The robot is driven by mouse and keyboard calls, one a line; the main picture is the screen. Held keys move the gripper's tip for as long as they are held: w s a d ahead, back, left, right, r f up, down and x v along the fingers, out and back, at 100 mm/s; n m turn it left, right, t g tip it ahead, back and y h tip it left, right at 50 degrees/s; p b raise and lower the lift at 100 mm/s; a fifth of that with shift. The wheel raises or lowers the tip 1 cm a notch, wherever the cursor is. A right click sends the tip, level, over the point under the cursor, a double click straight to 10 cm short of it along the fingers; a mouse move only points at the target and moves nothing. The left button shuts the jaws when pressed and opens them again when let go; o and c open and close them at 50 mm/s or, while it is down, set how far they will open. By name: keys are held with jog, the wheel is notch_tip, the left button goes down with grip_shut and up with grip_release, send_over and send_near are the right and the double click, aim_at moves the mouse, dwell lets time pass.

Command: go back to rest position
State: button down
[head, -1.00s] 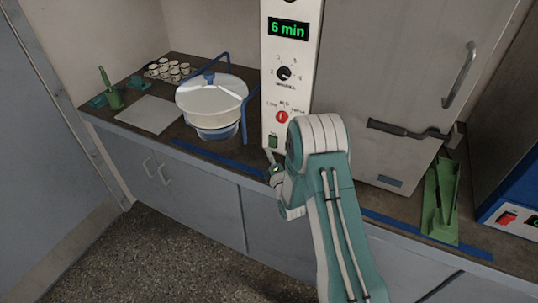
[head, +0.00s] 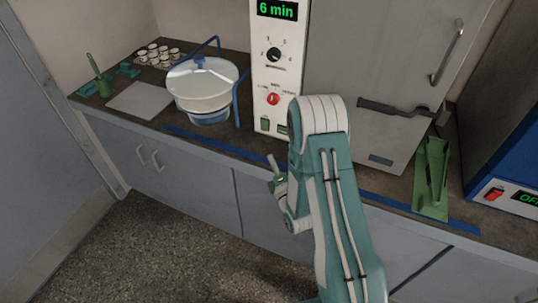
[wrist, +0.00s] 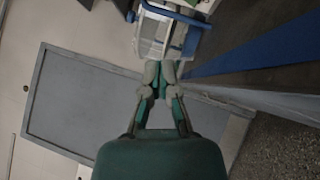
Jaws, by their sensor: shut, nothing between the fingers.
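My gripper (wrist: 160,75) shows in the wrist view with its fingertips together and nothing between them. In the head view my gripper (head: 273,163) is small and partly hidden by my arm, in front of the counter edge and below the control panel. The control panel (head: 278,75) reads "6 min" and carries a black dial (head: 273,55), a red knob (head: 273,99) and a green button (head: 265,124). The gripper looks apart from the panel.
A white sieve vessel (head: 203,90) with blue bars stands left of the panel; it also shows in the wrist view (wrist: 152,35). A grey cabinet (head: 375,70), a green holder (head: 432,180) and a blue device (head: 510,145) stand right. Open floor (head: 160,250) lies in front.

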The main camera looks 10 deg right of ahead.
dwell(0.4)
notch_tip(320, 180, up, 16)
jog(key=d+m+g+h, duration=0.2)
jog(key=m+g+h, duration=0.1)
jog(key=m+g, duration=0.55)
jog(key=s+r+m+g, duration=0.3)
jog(key=s+m, duration=0.4)
jog(key=s, duration=0.7)
jog(key=s+r+m+g+h, duration=0.1)
jog(key=s+r+m+g, duration=0.2)
jog(key=s, duration=1.1)
jog(key=r+m, duration=0.2)
jog(key=m, duration=0.2)
jog(key=shift+s+a, duration=0.2)
jog(key=shift+s, duration=0.2)
